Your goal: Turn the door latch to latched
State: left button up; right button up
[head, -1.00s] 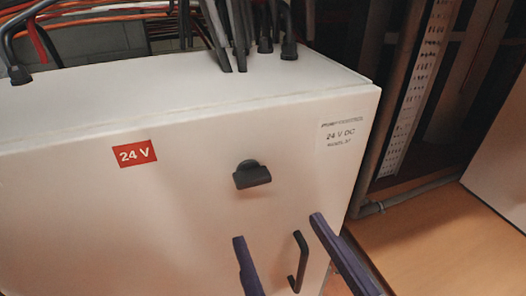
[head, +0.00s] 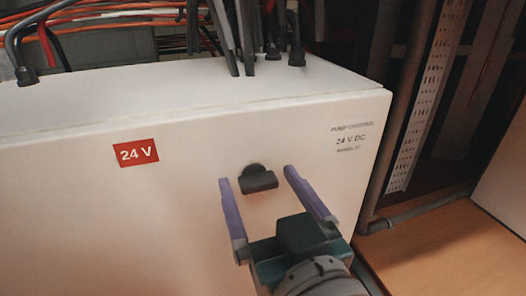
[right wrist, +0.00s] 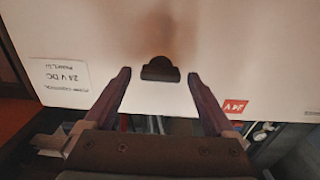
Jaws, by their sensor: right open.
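The door latch (head: 258,180) is a small black knob with a wide grip bar on the white cabinet door (head: 85,215). The bar lies roughly level. My right gripper (head: 254,174) is open, with its two purple fingers on either side of the latch in the head view. In the right wrist view the latch (right wrist: 160,70) shows between and just beyond the fingertips (right wrist: 159,71), with a gap on each side. I see no contact. The black door handle seen earlier is hidden behind my right gripper. My left gripper is not in view.
Black cables (head: 230,40) enter the cabinet top. A red 24 V label (head: 136,153) and a printed 24 V DC label (head: 350,140) are on the door. A pipe (head: 415,216) and a perforated metal strip (head: 422,110) stand at the right, beside wooden floor (head: 430,245).

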jog(key=c, duration=1.4)
jog(key=shift+m, duration=0.4)
jog(key=m, duration=0.3)
jog(key=shift+m, duration=0.3)
jog(key=m, duration=0.4)
jog(key=shift+d+f+m, duration=0.1)
jog(key=shift+d+m, duration=0.05)
jog(key=shift+m, duration=0.15)
jog(key=m, duration=0.4)
jog(key=shift+f+m+b, duration=0.1)
jog(key=shift+m+b, duration=0.2)
jog(key=shift+b, duration=0.05)
jog(key=shift+m+b, duration=0.45)
jog(key=shift+m, duration=1.75)
